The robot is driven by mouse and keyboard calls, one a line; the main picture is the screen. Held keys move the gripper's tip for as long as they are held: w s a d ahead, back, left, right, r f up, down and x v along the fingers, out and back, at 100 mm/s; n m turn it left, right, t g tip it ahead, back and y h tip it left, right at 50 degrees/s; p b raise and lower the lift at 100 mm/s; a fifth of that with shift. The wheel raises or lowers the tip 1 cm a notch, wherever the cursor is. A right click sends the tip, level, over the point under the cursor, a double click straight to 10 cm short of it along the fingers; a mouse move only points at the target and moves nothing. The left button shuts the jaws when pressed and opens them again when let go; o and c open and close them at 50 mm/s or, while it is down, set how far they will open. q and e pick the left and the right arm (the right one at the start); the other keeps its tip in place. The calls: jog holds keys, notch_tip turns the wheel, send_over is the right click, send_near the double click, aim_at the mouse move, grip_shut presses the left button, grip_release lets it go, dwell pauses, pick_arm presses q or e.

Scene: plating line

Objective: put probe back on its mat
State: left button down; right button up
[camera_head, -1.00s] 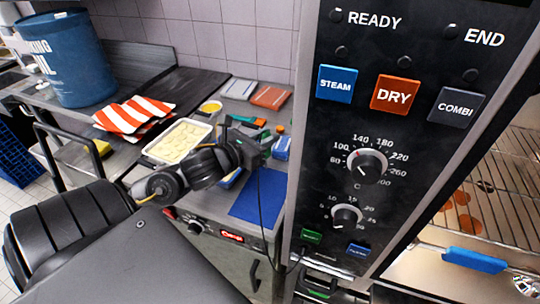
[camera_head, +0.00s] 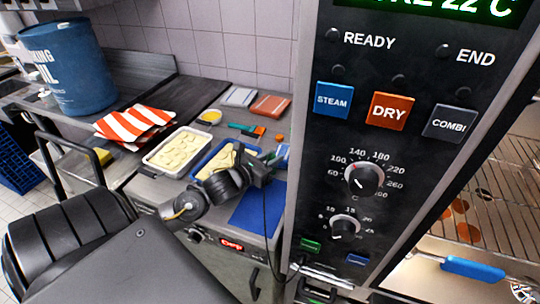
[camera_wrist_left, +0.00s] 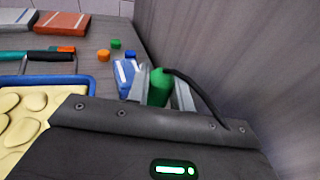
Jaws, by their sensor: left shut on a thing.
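My left gripper (camera_head: 274,163) is shut on the probe, whose green handle (camera_wrist_left: 160,86) shows between the fingers in the left wrist view. A black cable runs from the handle off to the right in that view and hangs down in front of the counter in the head view. The blue mat (camera_head: 257,210) lies flat on the counter beside the oven, just below the gripper in the head view. The gripper appears to be above the counter near the mat's far end; its exact height is unclear. The probe's tip is hidden. My right gripper is not in view.
The oven control panel (camera_head: 385,165) stands close on the right. A blue-rimmed tray (camera_wrist_left: 75,80) and a white tray (camera_head: 152,161) of pale food lie left of the gripper. A blue-and-white packet (camera_wrist_left: 125,74) and small coloured blocks are near it.

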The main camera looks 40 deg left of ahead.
pick_arm(q)
jog(key=shift+f, duration=0.15)
jog(key=shift+f, duration=0.1)
jog(key=shift+f+b, duration=0.15)
jog(key=shift+b, duration=0.15)
jog(key=c, duration=1.2)
grip_release()
jog(key=shift+c, duration=0.2)
jog(key=shift+r, duration=0.25)
jog(key=shift+s+f, duration=0.1)
jog(key=shift+s, duration=0.2)
jog(key=s+r+b, duration=0.1)
jog(key=s+b, duration=0.2)
jog(key=s, duration=0.8)
jog(key=shift+s+a+r, duration=0.2)
jog(key=shift+a+r, duration=0.15)
jog(key=shift+r, duration=0.05)
